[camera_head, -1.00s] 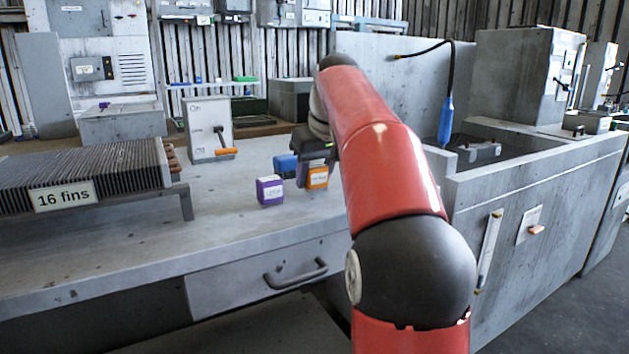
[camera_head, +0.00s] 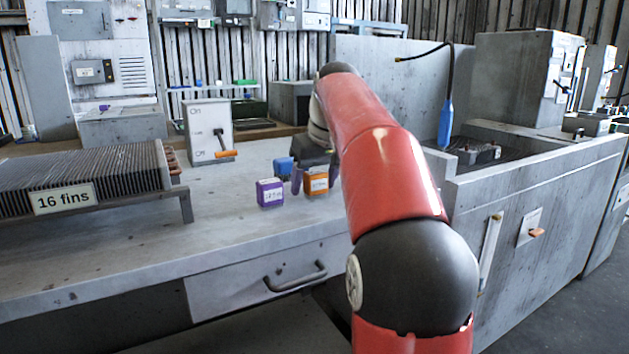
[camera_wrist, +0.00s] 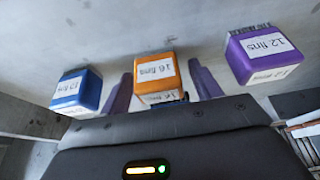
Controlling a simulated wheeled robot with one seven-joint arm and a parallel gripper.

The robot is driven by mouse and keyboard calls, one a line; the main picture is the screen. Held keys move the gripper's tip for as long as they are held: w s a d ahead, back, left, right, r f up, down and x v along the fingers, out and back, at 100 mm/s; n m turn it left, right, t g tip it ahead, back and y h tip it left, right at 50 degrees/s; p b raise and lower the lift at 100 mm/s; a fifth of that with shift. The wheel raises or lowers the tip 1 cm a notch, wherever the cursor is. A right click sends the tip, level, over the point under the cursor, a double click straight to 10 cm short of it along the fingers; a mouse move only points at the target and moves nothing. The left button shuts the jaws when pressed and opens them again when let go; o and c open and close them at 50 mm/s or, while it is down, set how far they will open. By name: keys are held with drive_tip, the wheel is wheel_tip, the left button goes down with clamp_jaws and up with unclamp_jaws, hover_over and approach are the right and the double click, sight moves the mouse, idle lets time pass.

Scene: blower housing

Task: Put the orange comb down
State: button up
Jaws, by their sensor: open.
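The orange comb (camera_head: 317,181), a small block with a white label, stands on the grey bench top. In the wrist view the orange comb (camera_wrist: 153,76) has a label reading "16 fins" and lies between my two finger tips. My gripper (camera_head: 310,180) is low over the bench at the comb. Its fingers (camera_wrist: 160,88) are spread, with a visible gap on each side of the comb. The far side of the comb is hidden.
A purple block (camera_head: 270,193) labelled "12 fins" and a blue block (camera_head: 284,166) stand close by. A finned coil (camera_head: 85,178) marked "16 fins" lies to the left. A switch box with an orange lever (camera_head: 208,133) stands behind. The bench front is clear.

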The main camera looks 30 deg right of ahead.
drive_tip(key=p+v, duration=0.2)
drive_tip(key=v, duration=0.5)
drive_tip(key=shift+w+a+r, duration=0.15)
drive_tip(key=shift+w+r, duration=0.05)
drive_tip(key=shift+r, duration=0.3)
